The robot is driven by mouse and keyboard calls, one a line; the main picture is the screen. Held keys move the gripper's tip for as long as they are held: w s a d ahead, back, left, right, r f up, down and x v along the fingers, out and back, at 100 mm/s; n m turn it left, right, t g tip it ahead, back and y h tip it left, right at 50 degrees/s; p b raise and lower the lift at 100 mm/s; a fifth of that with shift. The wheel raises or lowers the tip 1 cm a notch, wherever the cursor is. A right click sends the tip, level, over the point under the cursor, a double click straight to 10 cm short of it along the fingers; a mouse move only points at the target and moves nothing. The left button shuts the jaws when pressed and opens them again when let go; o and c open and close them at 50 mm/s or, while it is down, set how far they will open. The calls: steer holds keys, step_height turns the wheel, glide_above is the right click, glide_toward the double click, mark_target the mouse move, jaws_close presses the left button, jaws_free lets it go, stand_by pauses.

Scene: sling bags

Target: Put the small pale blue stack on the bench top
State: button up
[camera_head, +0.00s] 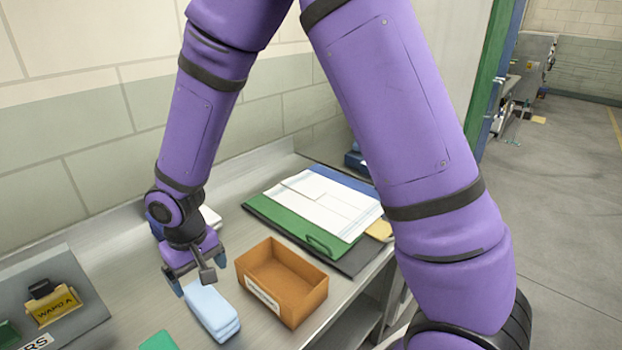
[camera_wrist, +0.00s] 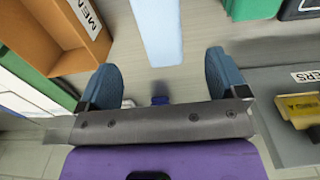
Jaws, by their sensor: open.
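The small pale blue stack (camera_head: 211,312) lies on the grey metal bench top (camera_head: 120,290), left of an open orange-brown box. My gripper (camera_head: 191,282) is open and empty just behind the stack's far end, with its fingers pointing down. In the wrist view the stack (camera_wrist: 158,30) reaches in from the top edge, ahead of and between the two blue fingers (camera_wrist: 170,80). I see bare bench between the fingers. I cannot tell the exact height of the fingertips above the bench.
The open orange-brown box (camera_head: 282,281) stands close to the stack's right. Green and dark folders with white papers (camera_head: 325,205) lie behind it. A grey tray with a yellow tag (camera_head: 50,305) is at left. A green item (camera_head: 158,341) lies at the front.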

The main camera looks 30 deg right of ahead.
steer(key=s+d+r+m+t, duration=0.1)
steer(key=d+r, duration=0.6)
steer(key=r, duration=0.2)
steer(key=s+d+r+m+t, duration=0.1)
steer(key=s+d+r+t, duration=0.1)
steer(key=d+r, duration=0.6)
steer(key=s+d+r+t, duration=0.1)
steer(key=s+d+r, duration=0.3)
steer(key=s, duration=0.3)
steer(key=s+d+r+m+t, duration=0.1)
steer(key=s+d+r, duration=0.4)
steer(key=s+r, duration=0.2)
steer(key=shift+s+d+r, duration=0.15)
steer(key=shift+s+d, duration=0.1)
steer(key=shift+s, duration=0.55)
